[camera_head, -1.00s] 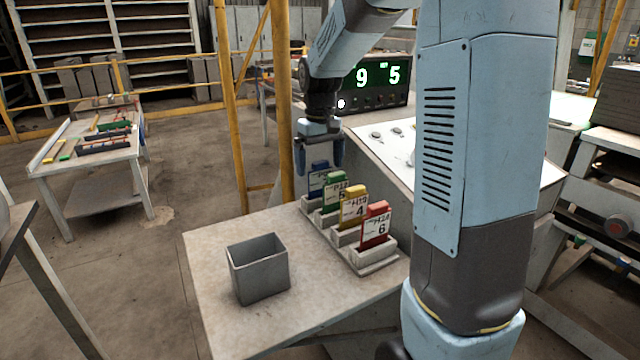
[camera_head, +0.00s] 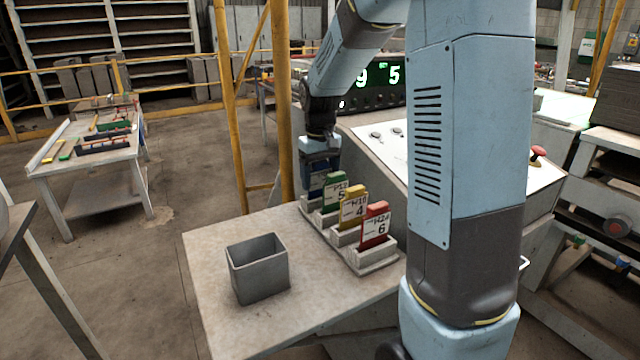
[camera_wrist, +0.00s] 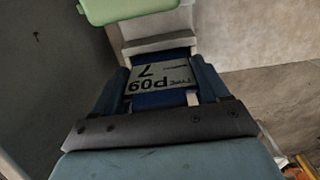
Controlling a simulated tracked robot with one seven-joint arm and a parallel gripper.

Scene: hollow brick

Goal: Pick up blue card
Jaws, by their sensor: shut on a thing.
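The blue card (camera_wrist: 158,82) shows in the wrist view with a pale label reading P09 and 7. My gripper (camera_wrist: 160,88) is shut on it, one dark blue finger at each side. In the head view my gripper (camera_head: 320,178) is at the far end of the card rack (camera_head: 372,262), low over the last slot. There the blue card (camera_head: 317,183) is mostly hidden by the gripper. The card's lower part cannot be seen clearly.
Green (camera_head: 334,192), yellow (camera_head: 354,206) and red (camera_head: 375,226) cards stand in the rack, nearer the camera. An open grey box (camera_head: 258,268) stands on the table (camera_head: 215,245) to the left. A sloped control panel (camera_head: 385,138) is close behind the rack.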

